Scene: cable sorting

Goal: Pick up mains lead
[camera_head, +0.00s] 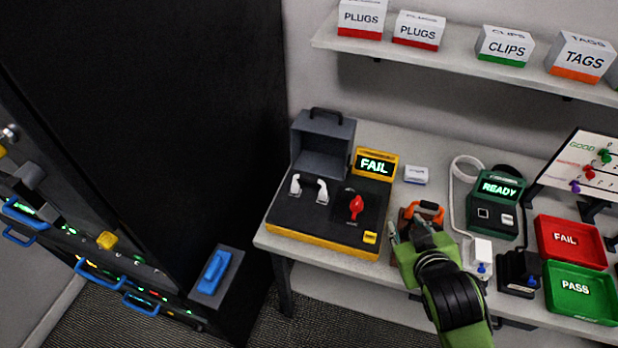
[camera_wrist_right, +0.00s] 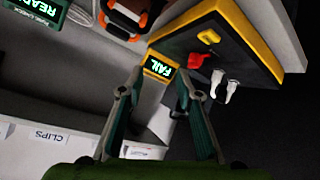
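No item is labelled as the mains lead. A white cable (camera_head: 453,195) runs down the table to a white block with a blue part (camera_head: 482,250). A dark block with a blue part (camera_head: 520,272) stands right of it, near a black cable behind the green tester. I cannot tell which is the mains lead. My right gripper (camera_head: 411,226) is over the front of the table, left of the white block. In the right wrist view its two fingers (camera_wrist_right: 158,80) are apart with nothing between them. My left gripper is not in view.
A black-and-orange object (camera_head: 426,211) is just beyond my right gripper. A yellow-edged tester (camera_head: 320,225) with a FAIL display (camera_head: 376,164) is left. The green READY tester (camera_head: 494,205), red FAIL tray (camera_head: 570,225) and green PASS tray (camera_head: 580,310) are right. A shelf (camera_head: 450,62) hangs above.

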